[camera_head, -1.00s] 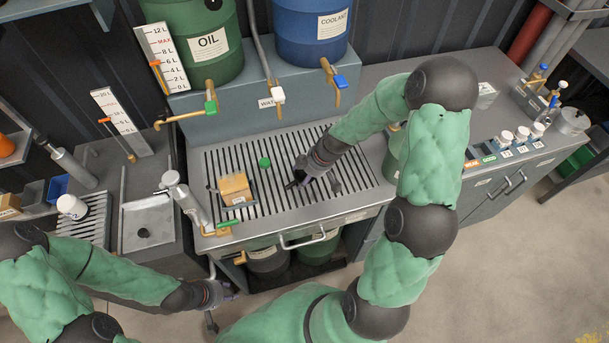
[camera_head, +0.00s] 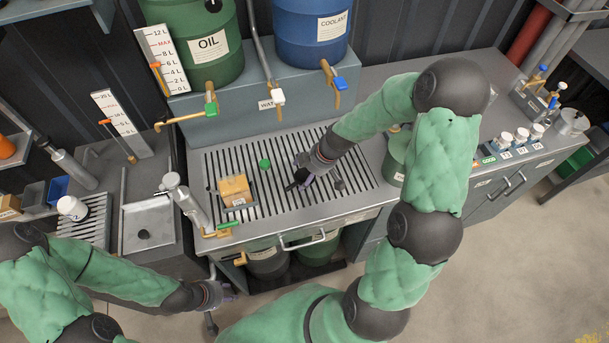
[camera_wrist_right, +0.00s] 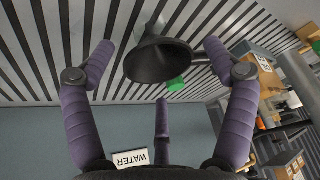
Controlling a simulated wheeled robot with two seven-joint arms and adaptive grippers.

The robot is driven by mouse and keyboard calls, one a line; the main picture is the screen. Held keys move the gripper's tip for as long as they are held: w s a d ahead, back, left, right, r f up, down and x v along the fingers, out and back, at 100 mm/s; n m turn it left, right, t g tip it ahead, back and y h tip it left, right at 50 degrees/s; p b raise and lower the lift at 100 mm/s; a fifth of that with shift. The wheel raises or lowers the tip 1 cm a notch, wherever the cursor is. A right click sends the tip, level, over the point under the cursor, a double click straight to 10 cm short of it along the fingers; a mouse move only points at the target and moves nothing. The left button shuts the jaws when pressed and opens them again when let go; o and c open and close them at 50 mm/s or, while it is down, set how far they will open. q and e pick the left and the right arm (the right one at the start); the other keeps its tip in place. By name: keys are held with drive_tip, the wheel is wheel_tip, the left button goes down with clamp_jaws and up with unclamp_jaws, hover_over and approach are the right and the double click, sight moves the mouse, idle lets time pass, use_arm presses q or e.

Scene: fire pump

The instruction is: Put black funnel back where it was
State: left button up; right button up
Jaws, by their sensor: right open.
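The black funnel (camera_head: 299,178) is over the slatted grate (camera_head: 225,160) of the middle bench. In the right wrist view the funnel (camera_wrist_right: 158,58) shows its wide rim toward the camera and its narrow end toward the slats. My right gripper (camera_head: 312,182) is at the funnel. Its purple fingers (camera_wrist_right: 160,72) are spread, with the funnel between them and visible gaps on both sides. I cannot tell whether the funnel touches the grate. My left gripper (camera_head: 216,294) is low at the front left, away from the funnel; its fingers are too small to read.
A cardboard box (camera_head: 235,190) and a small green object (camera_head: 264,164) are on the grate, left of the funnel. Oil (camera_head: 195,45) and coolant (camera_head: 312,35) barrels with taps stand behind. Small bottles (camera_head: 520,137) stand on the right counter.

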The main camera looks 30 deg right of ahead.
drive_tip(key=p+v, duration=0.1)
drive_tip(key=v, duration=0.9)
